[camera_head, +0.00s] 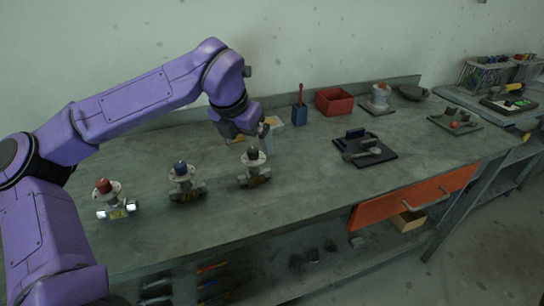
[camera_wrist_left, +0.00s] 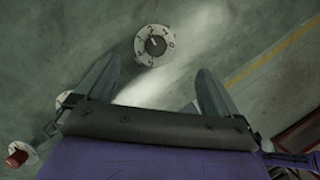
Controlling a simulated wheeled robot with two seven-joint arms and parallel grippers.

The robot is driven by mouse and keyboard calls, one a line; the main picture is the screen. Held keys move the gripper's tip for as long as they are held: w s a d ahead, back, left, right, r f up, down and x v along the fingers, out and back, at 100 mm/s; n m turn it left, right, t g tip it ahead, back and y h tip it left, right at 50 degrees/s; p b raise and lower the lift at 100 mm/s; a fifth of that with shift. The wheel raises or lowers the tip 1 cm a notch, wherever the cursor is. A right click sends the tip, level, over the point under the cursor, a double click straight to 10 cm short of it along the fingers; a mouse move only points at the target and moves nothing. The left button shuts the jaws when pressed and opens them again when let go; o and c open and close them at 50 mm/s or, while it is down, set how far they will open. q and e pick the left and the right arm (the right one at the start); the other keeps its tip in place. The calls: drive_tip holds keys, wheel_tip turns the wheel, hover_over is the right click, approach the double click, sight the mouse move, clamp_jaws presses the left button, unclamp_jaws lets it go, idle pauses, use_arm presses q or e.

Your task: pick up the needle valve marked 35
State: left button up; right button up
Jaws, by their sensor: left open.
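Three valves with round white dials stand in a row on the grey-green workbench (camera_head: 330,165): one with a red knob (camera_head: 104,187), one with a blue knob (camera_head: 181,171) and one with a dark knob (camera_head: 253,157). I cannot read the number 35 on any of them. My left gripper (camera_head: 252,138) is open and empty, just above and behind the dark-knobbed valve. In the left wrist view one numbered dial (camera_wrist_left: 154,45) lies just beyond the spread fingertips (camera_wrist_left: 158,68), roughly centred between them. The red-knobbed valve (camera_wrist_left: 18,156) shows at lower left. My right gripper is out of view.
A blue holder (camera_head: 299,115), a red bin (camera_head: 334,101) and a black tray with metal parts (camera_head: 382,154) stand to the right. An orange drawer front (camera_head: 400,200) is at the bench's front edge. The bench between valves and tray is clear.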

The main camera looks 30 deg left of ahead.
sight(255, 158)
use_arm(q)
drive_tip(key=x, duration=0.3)
drive_tip(key=shift+f, duration=0.2)
drive_tip(key=shift+s+f, duration=0.1)
drive_tip(key=shift+f, duration=0.2)
drive_tip(key=w+f, duration=0.1)
drive_tip(key=w+f+p, duration=0.1)
drive_tip(key=f, duration=0.1)
drive_tip(key=w+a+f, duration=0.1)
drive_tip(key=f, duration=0.1)
drive_tip(key=shift+w, duration=0.15)
drive_tip(key=shift+f, duration=0.15)
drive_tip(key=c, duration=1.4)
